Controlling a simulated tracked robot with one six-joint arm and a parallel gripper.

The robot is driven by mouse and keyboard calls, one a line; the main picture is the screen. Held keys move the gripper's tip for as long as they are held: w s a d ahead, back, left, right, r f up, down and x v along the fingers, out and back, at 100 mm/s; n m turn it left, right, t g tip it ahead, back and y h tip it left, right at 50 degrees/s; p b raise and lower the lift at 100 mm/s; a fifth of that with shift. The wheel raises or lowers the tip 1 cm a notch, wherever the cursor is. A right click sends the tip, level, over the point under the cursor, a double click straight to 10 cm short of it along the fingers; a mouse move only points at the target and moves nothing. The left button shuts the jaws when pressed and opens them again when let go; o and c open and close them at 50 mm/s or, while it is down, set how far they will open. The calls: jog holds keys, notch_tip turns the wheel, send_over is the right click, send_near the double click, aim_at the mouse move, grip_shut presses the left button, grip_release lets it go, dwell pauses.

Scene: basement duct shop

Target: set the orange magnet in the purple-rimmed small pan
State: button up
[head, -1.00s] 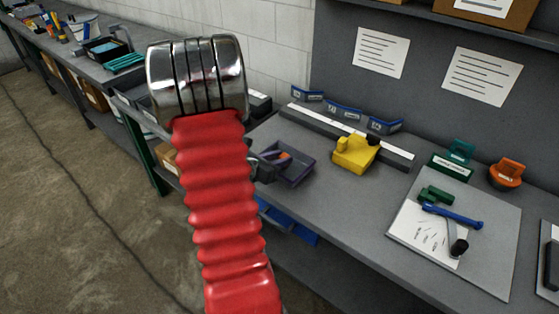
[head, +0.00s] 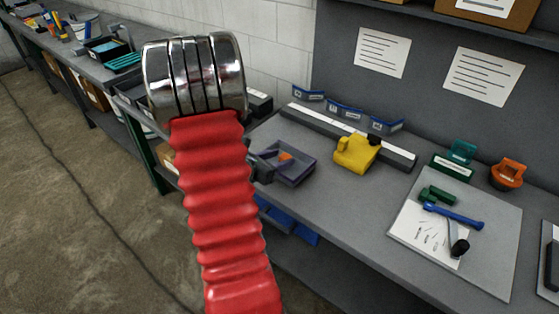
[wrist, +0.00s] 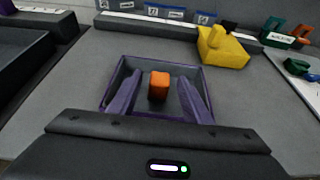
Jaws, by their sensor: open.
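The orange magnet (wrist: 159,86), a small orange block, sits inside the purple-rimmed small pan (wrist: 206,80), near its middle in the wrist view. My gripper (wrist: 158,100) is open, with one purple finger on each side of the magnet and gaps between. The fingertips reach down into the pan. My gripper (head: 277,157) is partly hidden there by the arm. The pan's near side is hidden by my gripper in the wrist view.
A yellow tool (head: 355,154) stands right of the pan, before a dark rail (head: 400,158). Small blue-labelled holders (head: 345,108) line the back. Green (head: 457,158) and orange (head: 507,172) handled items and a pale board (head: 490,245) are farther right.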

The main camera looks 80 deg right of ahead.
jog(key=v, duration=1.1)
jog(key=shift+s+r, duration=0.1)
jog(key=shift+r, duration=0.05)
dwell(0.5)
jog(key=w+a+r+m+t+y, duration=0.3)
jog(key=w+a+r+m+y, duration=0.1)
jog(key=a, duration=1.1)
jog(key=w+a+r+m+t+y, duration=0.4)
jog(key=a, duration=1.1)
jog(key=w+a+r+m+t+y, duration=0.4)
jog(key=a+r+m, duration=0.1)
jog(key=a, duration=1)
jog(key=shift+a, duration=0.2)
jog(key=shift+r, duration=0.1)
jog(key=shift+c, duration=0.7)
